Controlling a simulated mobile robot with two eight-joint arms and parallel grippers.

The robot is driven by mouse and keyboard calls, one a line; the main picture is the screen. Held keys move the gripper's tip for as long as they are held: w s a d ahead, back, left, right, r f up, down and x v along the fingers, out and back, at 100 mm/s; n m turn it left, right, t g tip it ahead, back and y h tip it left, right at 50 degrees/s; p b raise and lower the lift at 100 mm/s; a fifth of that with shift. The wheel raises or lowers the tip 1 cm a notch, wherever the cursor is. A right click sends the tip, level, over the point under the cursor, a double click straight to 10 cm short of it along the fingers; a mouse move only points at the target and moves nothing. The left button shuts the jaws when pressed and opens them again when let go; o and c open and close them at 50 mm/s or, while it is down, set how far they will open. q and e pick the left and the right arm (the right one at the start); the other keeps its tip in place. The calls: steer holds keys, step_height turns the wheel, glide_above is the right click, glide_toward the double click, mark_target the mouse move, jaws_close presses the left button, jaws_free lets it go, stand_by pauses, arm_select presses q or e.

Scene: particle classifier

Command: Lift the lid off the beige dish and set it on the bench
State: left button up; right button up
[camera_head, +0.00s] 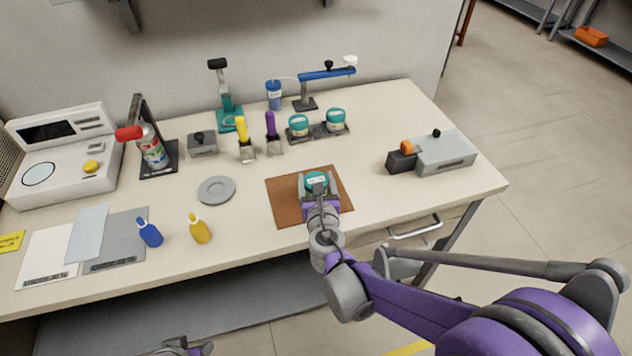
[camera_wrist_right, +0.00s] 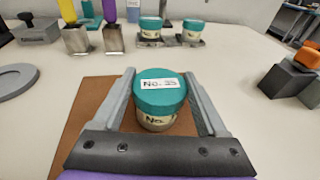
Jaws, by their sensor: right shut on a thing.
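The beige dish (camera_wrist_right: 156,121) stands upright on a brown mat (camera_head: 281,207), with its teal lid (camera_wrist_right: 160,91) seated on top. The lid has a white label reading "No." and a number too small to read with certainty. In the head view the lid (camera_head: 316,182) shows between the fingers and the dish body is hidden. My right gripper (camera_wrist_right: 160,85) is shut on the lid, one finger at each side; in the head view it (camera_head: 317,187) comes from the front. At the bottom edge of the head view a small part of my left gripper (camera_head: 184,347) shows; its fingers are unclear.
Two similar teal-lidded dishes (camera_head: 298,126) stand on a grey rack behind the mat. A grey round plate (camera_head: 216,190) lies left of it. A grey box device (camera_head: 446,152) stands at right. Bare bench (camera_head: 390,210) lies right of the mat.

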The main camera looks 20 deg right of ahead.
mark_target(323, 178)
steer(key=shift+r, duration=0.1)
step_height(323, 178, up, 10)
steer(key=p, duration=0.3)
steer(key=d+p, duration=0.1)
steer(key=p, duration=0.1)
steer(key=f+m+h+p, duration=0.1)
steer(key=p, duration=0.2)
steer(key=shift+d+f, duration=0.2)
steer(key=shift+d, duration=0.15)
steer(key=b, duration=0.2)
steer(key=a+b, duration=0.1)
steer(key=b, duration=0.2)
steer(key=shift+a+r+n+y, duration=0.25)
steer(key=shift+r+n+y, duration=0.05)
steer(key=shift+r+n, duration=0.1)
steer(key=shift+a+r, duration=0.1)
steer(key=shift+r, duration=0.15)
